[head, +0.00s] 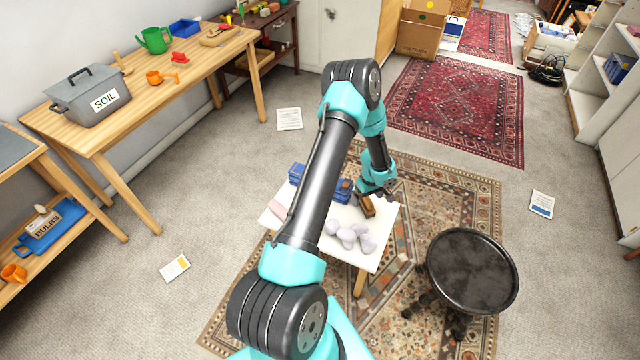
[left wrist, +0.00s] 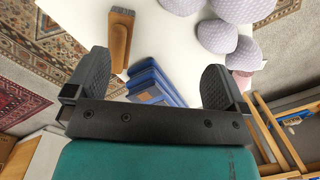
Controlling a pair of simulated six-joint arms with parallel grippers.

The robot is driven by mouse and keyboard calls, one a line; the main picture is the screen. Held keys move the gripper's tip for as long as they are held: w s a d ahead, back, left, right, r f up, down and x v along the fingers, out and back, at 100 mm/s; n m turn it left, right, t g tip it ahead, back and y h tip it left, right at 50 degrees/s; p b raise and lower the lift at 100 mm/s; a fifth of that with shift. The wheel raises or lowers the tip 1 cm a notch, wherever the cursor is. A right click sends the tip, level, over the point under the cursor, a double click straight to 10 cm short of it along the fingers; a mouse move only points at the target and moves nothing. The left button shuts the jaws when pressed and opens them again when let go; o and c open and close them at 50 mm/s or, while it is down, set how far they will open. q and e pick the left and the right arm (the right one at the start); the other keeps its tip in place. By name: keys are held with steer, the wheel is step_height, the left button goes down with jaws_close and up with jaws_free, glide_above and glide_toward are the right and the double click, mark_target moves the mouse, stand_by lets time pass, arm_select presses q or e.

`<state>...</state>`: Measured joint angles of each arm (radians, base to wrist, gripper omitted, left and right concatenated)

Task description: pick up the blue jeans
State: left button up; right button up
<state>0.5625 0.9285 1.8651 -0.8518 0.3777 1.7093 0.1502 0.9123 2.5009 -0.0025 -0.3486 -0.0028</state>
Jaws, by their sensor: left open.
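The blue jeans (head: 343,191) lie folded on a small white table (head: 372,258), partly hidden behind my left arm in the head view. Blue cloth also shows on the other side of that arm; I cannot tell if it is one piece. In the left wrist view the jeans (left wrist: 152,84) show as a folded blue stack with a brown patch, between the spread fingers and beyond them. My left gripper (head: 378,189) is open and empty, above the table's far edge (left wrist: 160,90). My right gripper is not in view.
A wooden brush (head: 366,205) lies close beside the jeans, near the left finger in the wrist view. Several pale grey rounded lumps (head: 347,235) and a pink item (head: 277,211) share the table. A round black stool (head: 472,270) stands to the right.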

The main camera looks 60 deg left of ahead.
arm_select(q)
steer(key=s+a+r+n+y, duration=0.1)
steer(key=a+n, duration=0.3)
steer(key=a, duration=0.6)
steer(key=a+r+n+g+y, duration=0.1)
steer(key=a+r+n+y, duration=0.1)
steer(key=a, duration=0.9)
steer(key=shift+s+r+n+g+y, duration=0.3)
steer(key=shift+s+r+n+y, duration=0.1)
steer(key=shift+n+y, duration=0.45)
steer(key=x, duration=1.2)
steer(key=shift+w+f, duration=0.1)
steer(key=shift+f, duration=0.05)
steer(key=shift+x, duration=2.6)
steer(key=shift+d, duration=0.1)
steer(key=c, duration=1)
